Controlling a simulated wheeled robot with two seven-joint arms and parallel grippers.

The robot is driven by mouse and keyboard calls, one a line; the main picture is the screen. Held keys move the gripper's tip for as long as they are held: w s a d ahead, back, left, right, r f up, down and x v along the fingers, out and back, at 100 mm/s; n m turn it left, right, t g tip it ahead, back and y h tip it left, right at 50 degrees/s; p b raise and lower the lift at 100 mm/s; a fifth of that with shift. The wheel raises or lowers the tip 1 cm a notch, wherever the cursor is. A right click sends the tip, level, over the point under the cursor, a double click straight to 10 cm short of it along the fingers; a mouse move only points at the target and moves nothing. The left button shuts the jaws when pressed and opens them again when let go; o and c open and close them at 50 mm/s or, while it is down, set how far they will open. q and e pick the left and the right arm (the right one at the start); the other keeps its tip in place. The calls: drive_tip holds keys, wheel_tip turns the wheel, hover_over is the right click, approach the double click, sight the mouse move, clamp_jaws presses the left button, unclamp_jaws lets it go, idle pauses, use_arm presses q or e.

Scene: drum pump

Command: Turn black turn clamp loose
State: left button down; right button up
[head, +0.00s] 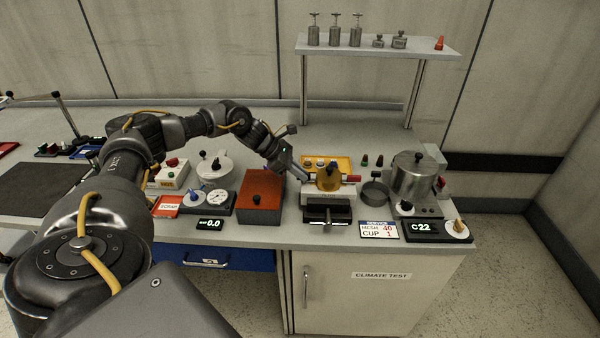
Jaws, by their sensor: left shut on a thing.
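A brass-coloured drum (329,180) with a dark knob on top sits on a pale base at the back of the front bench. My left gripper (304,178) reaches in from the left, low beside the drum's left side. It is shut on a small dark part there, which fits the black turn clamp; the fingers hide most of it, and its turn angle cannot be read. A black block with a bar (327,212) stands in front of the base. My right gripper is not in view.
A red-brown box (261,196) stands close left of the gripper. A steel pot (414,176) and a small dark cup (375,191) stand to the right. A yellow tray (342,161) lies behind the drum. A raised shelf (425,46) with metal parts is above.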

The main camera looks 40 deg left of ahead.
use_arm(q)
drive_tip(key=n+y, duration=0.1)
drive_tip(key=n+t+b, duration=0.1)
drive_tip(key=n, duration=0.1)
drive_tip(key=shift+s+d+f+t+y, duration=0.1)
drive_tip(key=shift+s+d+t+y, duration=0.05)
drive_tip(key=shift+t+y, duration=0.2)
drive_tip(key=n+y, duration=0.1)
drive_tip(key=n, duration=0.1)
drive_tip(key=n+t+y, duration=0.1)
drive_tip(key=n+y, duration=0.2)
drive_tip(key=shift+d+r+n+t+p, duration=0.25)
drive_tip(key=shift+d+n+p, duration=0.05)
drive_tip(key=shift+d+r+n+y+p, duration=0.1)
drive_tip(key=shift+n+y+p, duration=0.6)
drive_tip(key=shift+n, duration=0.2)
drive_tip(key=n+y+p, duration=0.1)
drive_tip(key=n+p, duration=0.1)
drive_tip(key=n+y+p, duration=0.2)
drive_tip(key=p, duration=0.1)
drive_tip(key=n+g+y+p, duration=0.1)
drive_tip(key=n+p, duration=0.1)
drive_tip(key=p, duration=0.1)
drive_tip(key=shift+d+y, duration=0.25)
drive_tip(key=shift+f+n+g+y+p, duration=0.2)
drive_tip(key=shift+n+g+y+p, duration=0.25)
drive_tip(key=shift+n+p, duration=0.45)
